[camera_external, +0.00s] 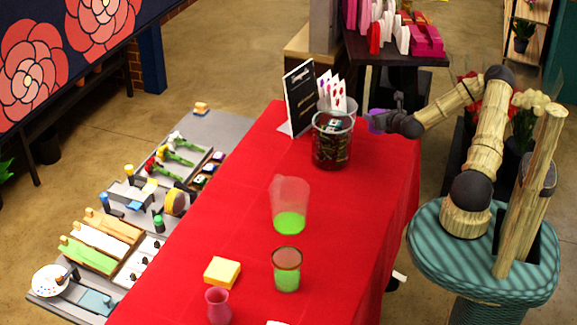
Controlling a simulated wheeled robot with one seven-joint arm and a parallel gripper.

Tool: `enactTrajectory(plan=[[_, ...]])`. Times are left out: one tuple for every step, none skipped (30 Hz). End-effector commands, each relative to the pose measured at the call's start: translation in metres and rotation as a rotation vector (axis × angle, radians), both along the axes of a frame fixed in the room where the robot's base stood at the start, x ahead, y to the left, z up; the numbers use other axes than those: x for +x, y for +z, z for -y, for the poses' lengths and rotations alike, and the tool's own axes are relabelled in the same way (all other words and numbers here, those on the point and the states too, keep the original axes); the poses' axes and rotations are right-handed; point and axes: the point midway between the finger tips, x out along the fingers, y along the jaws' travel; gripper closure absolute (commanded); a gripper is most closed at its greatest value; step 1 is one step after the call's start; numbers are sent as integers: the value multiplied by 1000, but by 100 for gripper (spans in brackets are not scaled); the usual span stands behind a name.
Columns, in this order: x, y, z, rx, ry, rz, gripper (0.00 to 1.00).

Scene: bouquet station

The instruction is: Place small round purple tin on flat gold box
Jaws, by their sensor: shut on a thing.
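My gripper (388,115) is above the far right part of the red table, just right of a dark glass jar. It is shut on a small purple thing, the purple tin (376,124), which is partly hidden by the fingers. A flat yellow block (222,273) lies at the near left of the table; it is the only thing there resembling the gold box, but I cannot tell for sure. The gripper is far from it.
The red table (345,240) has clear room at its middle right. A dark jar (331,145), a black sign (299,95), a clear cup with green (290,205), a green glass (287,270) and a pink vase (217,305) stand on it.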

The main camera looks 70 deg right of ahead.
Motion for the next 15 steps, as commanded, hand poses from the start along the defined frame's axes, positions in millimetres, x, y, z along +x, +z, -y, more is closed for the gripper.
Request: enactTrajectory(plan=[[0, 14, 1, -7, -1, 0, 69], [0, 22, 1, -8, -1, 2, 69], [0, 33, 0, -8, 1, 1, 69], [0, 41, 0, -8, 0, 0, 69], [-1, 47, 1, -7, -1, 0, 69], [0, 56, 1, -7, -1, 0, 69], [0, 62, 0, -7, -1, 0, 69], [0, 68, 0, -6, 0, 0, 69], [0, 74, 1, -5, -1, 0, 69], [-1, 78, 1, -4, -1, 0, 69], [0, 83, 1, -4, -1, 0, 69], [0, 90, 0, -5, -1, 0, 69], [0, 95, 0, -4, 0, 1, 69], [0, 98, 0, -4, -1, 0, 69], [0, 103, 1, -4, -2, 0, 69]])
